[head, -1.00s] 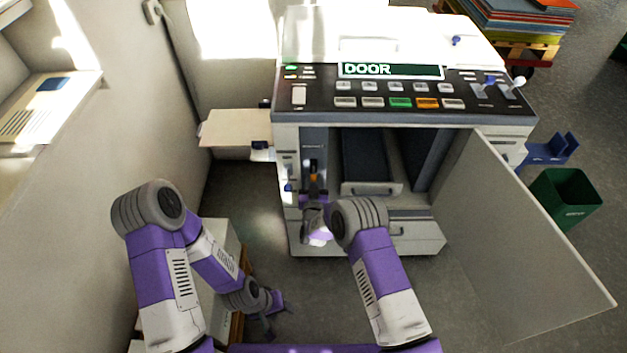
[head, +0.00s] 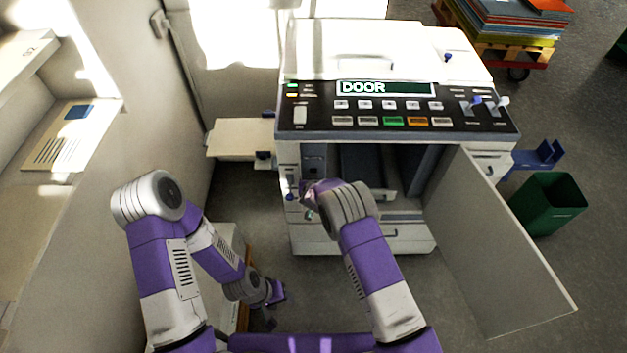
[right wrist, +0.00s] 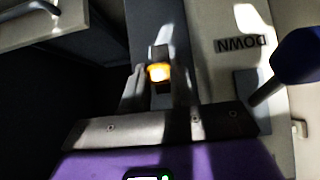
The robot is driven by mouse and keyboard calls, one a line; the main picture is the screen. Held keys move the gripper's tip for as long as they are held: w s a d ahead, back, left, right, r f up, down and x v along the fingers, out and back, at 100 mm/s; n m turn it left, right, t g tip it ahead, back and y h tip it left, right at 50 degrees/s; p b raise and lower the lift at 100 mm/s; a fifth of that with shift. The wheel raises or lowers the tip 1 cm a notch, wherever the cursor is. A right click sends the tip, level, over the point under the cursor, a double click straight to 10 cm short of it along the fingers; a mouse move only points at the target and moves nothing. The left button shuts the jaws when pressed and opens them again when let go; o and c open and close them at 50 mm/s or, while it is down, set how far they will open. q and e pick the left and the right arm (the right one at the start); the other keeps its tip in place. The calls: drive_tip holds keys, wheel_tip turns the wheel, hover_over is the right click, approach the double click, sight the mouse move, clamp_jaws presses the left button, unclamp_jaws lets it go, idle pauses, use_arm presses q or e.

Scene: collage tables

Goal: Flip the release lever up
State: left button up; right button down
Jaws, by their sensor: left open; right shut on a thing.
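The release lever, a dark lever with a bright orange-yellow band (right wrist: 159,72), shows in the right wrist view. My right gripper (right wrist: 160,88) is shut on it, with one finger on each side. In the head view my right gripper (head: 309,190) is at the left side of the machine's open front. My own wrist hides most of it and the lever there. Whether the lever stands up or down I cannot tell. My left gripper (head: 273,303) is open and empty, low above the floor beside the machine.
The machine (head: 400,102) shows "DOOR" on its display (head: 385,88). Its door (head: 500,250) stands open to the right. A blue-knobbed handle (right wrist: 298,55) sticks out close to my right gripper, beside a "DOWN" label (right wrist: 241,46). A side tray (head: 240,137) juts out left.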

drive_tip(key=shift+w+r+g+p, duration=0.15)
drive_tip(key=shift+r+g+p, duration=0.2)
drive_tip(key=shift+g+p, duration=0.55)
idle(0.3)
drive_tip(key=c, duration=0.9)
unclamp_jaws()
drive_tip(key=shift+w, duration=0.1)
drive_tip(key=shift+r+p, duration=0.15)
drive_tip(key=shift+p, duration=0.15)
drive_tip(key=shift+s+d+r, duration=0.1)
drive_tip(key=shift+s+r, duration=0.25)
drive_tip(key=shift+r, duration=0.1)
drive_tip(key=shift+p+v, duration=0.4)
drive_tip(key=shift+v, duration=2.75)
drive_tip(key=shift+f, duration=0.1)
